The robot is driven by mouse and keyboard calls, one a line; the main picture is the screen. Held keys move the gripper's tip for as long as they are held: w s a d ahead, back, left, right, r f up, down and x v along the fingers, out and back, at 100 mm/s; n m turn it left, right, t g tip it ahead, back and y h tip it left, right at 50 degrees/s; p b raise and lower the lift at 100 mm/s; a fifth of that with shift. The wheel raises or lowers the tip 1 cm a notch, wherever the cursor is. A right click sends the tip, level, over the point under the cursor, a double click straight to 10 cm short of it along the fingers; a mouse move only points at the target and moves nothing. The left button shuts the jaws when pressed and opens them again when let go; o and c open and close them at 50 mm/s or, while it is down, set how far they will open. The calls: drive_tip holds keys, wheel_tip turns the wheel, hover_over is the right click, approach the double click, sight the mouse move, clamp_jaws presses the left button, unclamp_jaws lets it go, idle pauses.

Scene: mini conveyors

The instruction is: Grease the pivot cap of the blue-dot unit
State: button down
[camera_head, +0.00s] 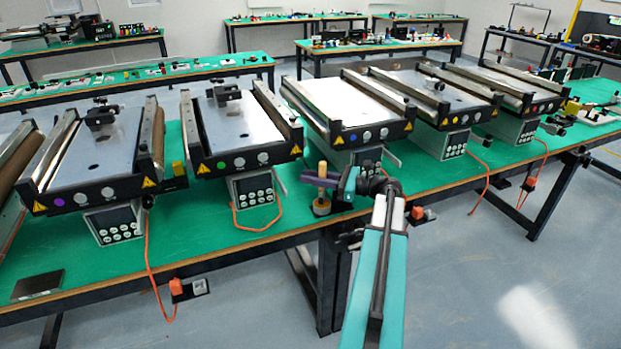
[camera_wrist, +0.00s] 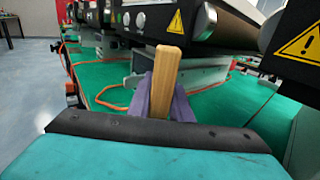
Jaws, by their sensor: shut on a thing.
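The blue-dot unit (camera_head: 344,97) is the middle mini conveyor in the head view, with a blue dot (camera_head: 352,138) on its black front rail. Its top plate looks bare. I cannot make out its pivot cap. In the wrist view the pale wooden handle (camera_wrist: 166,75) stands up between the purple fingers (camera_wrist: 152,102). The tool's working end is hidden there.
A green-dot unit (camera_head: 232,120) and a purple-dot unit (camera_head: 95,155) stand to the left. A yellow-dot unit (camera_head: 430,95) stands to the right. Control boxes and orange cables (camera_head: 262,222) are along the front of the green table (camera_head: 205,228). A dark plate (camera_head: 38,284) lies front left.

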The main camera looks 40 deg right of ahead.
drive_tip(key=shift+f, duration=0.45)
idle(1.1)
drive_tip(key=shift+r, duration=0.15)
wheel_tip(320, 180, up, 7)
drive_tip(key=p, duration=0.6)
idle(0.5)
drive_tip(key=shift+s, duration=0.1)
idle(0.9)
